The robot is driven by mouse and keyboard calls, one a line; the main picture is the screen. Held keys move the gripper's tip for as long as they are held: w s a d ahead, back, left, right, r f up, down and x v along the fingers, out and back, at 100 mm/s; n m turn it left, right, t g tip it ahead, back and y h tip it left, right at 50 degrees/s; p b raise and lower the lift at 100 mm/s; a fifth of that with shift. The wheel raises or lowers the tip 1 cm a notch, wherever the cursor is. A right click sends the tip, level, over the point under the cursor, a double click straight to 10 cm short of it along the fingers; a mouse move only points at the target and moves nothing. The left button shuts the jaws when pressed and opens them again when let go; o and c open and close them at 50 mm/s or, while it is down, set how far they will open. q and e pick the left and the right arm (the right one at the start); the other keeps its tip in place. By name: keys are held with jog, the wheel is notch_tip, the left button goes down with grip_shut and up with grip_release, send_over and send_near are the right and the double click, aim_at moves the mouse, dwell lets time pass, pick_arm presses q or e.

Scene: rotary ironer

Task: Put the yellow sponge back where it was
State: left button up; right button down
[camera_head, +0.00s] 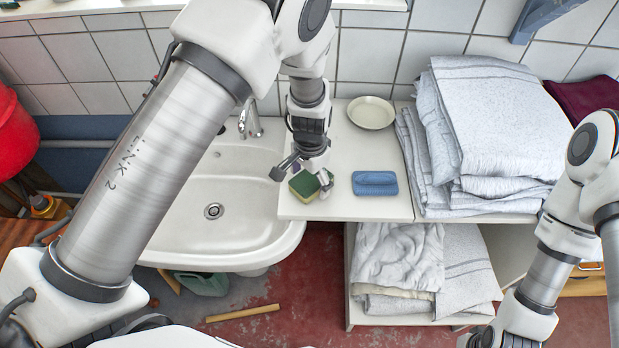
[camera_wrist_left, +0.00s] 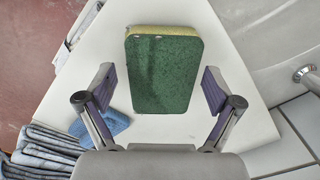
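The yellow sponge with a green scouring side (camera_head: 304,185) is at the left front part of the white counter, near the sink. In the left wrist view the sponge (camera_wrist_left: 163,72) shows its green face, with a yellow strip along its far edge. My left gripper (camera_head: 300,178) is just above the counter at the sponge. In the wrist view its fingers (camera_wrist_left: 157,90) are spread wide on either side of the sponge, with gaps on both sides. My right arm comes in at the right edge; its gripper (camera_head: 490,340) is cut off at the bottom of the head view.
A blue sponge or cloth (camera_head: 375,183) lies on the counter (camera_head: 345,208) to the right. A cream plate (camera_head: 371,112) sits behind it. Folded towels (camera_head: 490,130) are stacked at the right. The sink (camera_head: 225,195) is at the left, with a tap (camera_head: 250,118).

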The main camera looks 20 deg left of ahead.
aim_at(310, 181)
pick_arm(q)
jog(key=shift+s, duration=0.1)
jog(key=shift+r, duration=0.2)
notch_tip(310, 181, up, 12)
jog(key=b, duration=0.2)
jog(key=shift+f+b, duration=0.2)
jog(key=shift+b, duration=0.1)
